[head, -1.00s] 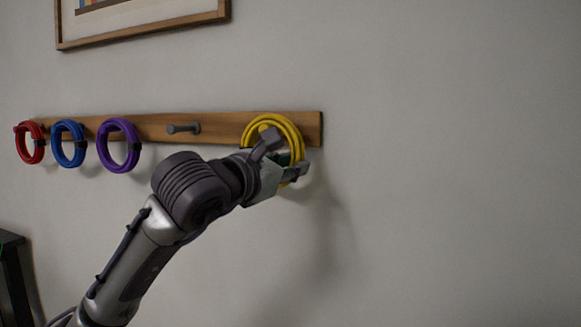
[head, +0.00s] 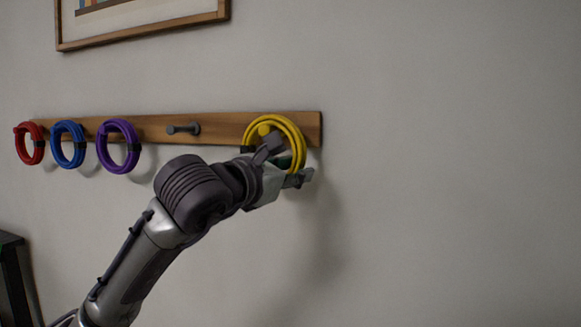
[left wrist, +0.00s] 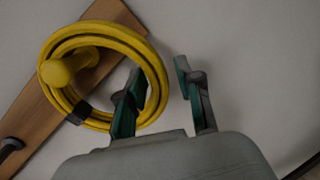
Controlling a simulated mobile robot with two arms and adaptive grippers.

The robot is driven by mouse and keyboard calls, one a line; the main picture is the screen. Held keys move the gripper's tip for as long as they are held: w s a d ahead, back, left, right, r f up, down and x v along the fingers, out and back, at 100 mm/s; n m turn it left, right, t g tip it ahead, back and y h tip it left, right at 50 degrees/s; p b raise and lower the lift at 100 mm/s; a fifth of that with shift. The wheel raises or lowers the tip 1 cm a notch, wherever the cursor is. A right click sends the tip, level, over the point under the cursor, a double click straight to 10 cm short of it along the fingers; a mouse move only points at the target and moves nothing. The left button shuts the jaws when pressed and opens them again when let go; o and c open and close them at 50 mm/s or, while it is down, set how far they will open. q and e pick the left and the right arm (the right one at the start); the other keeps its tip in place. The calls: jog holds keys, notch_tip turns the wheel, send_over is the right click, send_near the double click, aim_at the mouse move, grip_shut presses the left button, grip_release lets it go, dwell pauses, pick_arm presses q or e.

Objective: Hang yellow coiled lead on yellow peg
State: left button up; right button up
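The yellow coiled lead (head: 298,140) is against the right end of the wooden rail, with the yellow peg (head: 264,129) inside its loop. In the left wrist view the coil (left wrist: 152,65) encircles the peg (left wrist: 62,70), which sits toward the upper left of the loop. A dark band wraps the coil's lower left. My left gripper (head: 284,164) is at the coil's lower right. In the left wrist view its fingers (left wrist: 158,88) are spread, one overlapping the loop and one outside it, with a gap to the coil's rim. My right gripper is out of view.
The wooden rail (head: 225,127) also carries red (head: 38,142), blue (head: 57,145) and purple (head: 103,150) coils on the left. A bare grey peg (head: 183,129) stands between the purple and yellow coils. A framed picture (head: 140,33) hangs above. The wall to the right is clear.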

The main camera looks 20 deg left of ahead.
pick_arm(q)
jog(key=shift+o, duration=0.7)
jog(key=shift+r, duration=0.15)
